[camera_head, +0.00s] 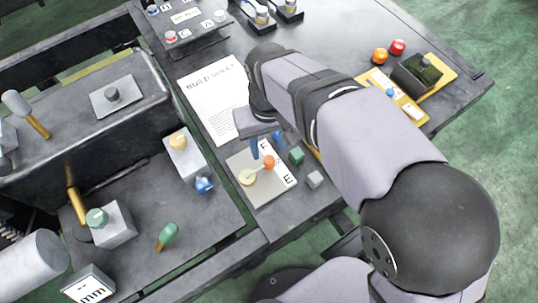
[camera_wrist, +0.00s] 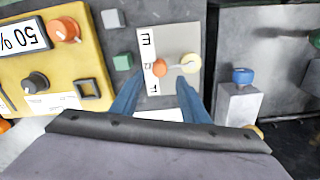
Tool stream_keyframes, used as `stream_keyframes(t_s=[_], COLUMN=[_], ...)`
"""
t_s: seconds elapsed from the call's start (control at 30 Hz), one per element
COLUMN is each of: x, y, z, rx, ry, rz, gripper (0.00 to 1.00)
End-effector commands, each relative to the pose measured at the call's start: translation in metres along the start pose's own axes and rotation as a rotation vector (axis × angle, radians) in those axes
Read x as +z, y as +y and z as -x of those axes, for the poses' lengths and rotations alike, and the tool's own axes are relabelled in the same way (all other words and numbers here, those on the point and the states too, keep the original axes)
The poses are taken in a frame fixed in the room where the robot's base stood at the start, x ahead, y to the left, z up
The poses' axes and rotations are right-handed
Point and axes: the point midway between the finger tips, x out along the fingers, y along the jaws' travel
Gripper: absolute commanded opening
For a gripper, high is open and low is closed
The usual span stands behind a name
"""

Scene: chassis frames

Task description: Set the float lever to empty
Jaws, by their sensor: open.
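The float lever shows in the head view as an orange ball knob (camera_head: 269,161) on a thin arm from a cream pivot (camera_head: 247,177), on a light gauge plate (camera_head: 240,165). In the wrist view the orange knob (camera_wrist: 159,68) lies level with the middle mark, between the E (camera_wrist: 146,40) at the top and the F (camera_wrist: 153,88) at the bottom. My gripper (camera_head: 265,145) is open and empty at the F side of the knob. In the wrist view its blue fingers (camera_wrist: 162,88) are spread below the lever, not closed on it.
A green cube (camera_head: 296,155) and a grey cube (camera_head: 314,179) stand beside the plate. A yellow panel (camera_wrist: 60,90) with knobs lies left in the wrist view. A grey block with a blue knob (camera_wrist: 242,76) stands right. A white printed sheet (camera_head: 212,95) lies behind.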

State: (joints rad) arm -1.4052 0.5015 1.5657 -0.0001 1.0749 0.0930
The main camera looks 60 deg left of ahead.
Motion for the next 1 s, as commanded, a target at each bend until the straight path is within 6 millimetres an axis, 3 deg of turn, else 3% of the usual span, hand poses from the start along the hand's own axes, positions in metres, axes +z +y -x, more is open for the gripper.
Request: stream_keyframes(t_s=[0.6, 1.0], x=[0.000, 0.000], y=[0.001, 0.001], z=[-0.066, -0.071], rx=[0.000, 0.000], ry=[-0.001, 0.001], rz=[-0.002, -0.002], gripper=[0.41, 0.39])
